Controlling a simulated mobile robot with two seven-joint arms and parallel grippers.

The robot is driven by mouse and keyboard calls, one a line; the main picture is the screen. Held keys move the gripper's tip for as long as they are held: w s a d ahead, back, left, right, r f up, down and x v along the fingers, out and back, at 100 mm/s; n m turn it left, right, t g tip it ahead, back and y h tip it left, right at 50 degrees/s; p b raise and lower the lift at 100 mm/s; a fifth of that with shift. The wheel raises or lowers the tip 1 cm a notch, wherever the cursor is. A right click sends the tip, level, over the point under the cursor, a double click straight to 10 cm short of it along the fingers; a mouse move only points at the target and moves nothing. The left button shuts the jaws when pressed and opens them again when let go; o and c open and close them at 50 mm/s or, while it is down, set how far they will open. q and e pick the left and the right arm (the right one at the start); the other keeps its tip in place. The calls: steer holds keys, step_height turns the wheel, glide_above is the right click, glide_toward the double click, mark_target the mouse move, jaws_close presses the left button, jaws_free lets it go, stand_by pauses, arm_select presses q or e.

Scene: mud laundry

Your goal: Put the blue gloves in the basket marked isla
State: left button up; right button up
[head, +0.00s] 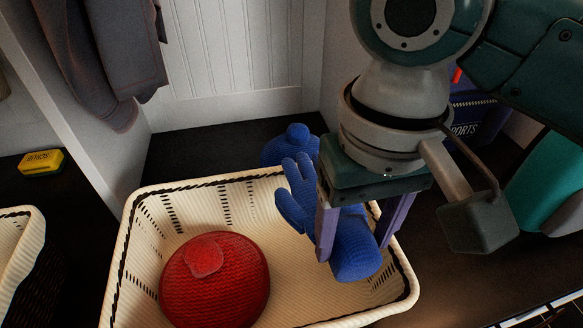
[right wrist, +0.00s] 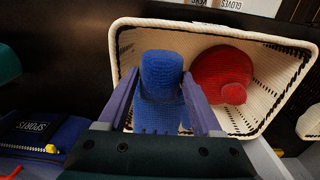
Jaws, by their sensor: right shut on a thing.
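The blue gloves (head: 297,199) are between the two purple fingers of my right gripper (head: 357,250), fingers of the glove pointing up and left in the head view. The gripper is shut on them, over the right part of a cream woven basket (head: 172,189) with dark trim. In the right wrist view the gloves (right wrist: 161,75) show between the fingers (right wrist: 158,92), in front of the basket opening (right wrist: 205,32). The gloves' exact height over the basket floor is hard to tell. No name mark shows on this basket. My left gripper is not in view.
A red knit hat (head: 215,282) lies in the basket's left part. A blue knit hat (head: 291,143) sits behind the basket. A yellow tin (head: 41,163) and another basket (head: 22,245) are at left, past a white divider. A blue bag marked SPORTS (right wrist: 38,130) stands beside.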

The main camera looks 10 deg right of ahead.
step_height(320, 180, down, 11)
steer(key=b, duration=0.4)
steer(key=shift+b, duration=0.35)
step_height(320, 180, down, 4)
steer(key=b, duration=0.2)
steer(key=shift+f+b, duration=0.2)
steer(key=shift+b, duration=0.1)
steer(key=shift+r, duration=0.1)
steer(key=o, duration=1.4)
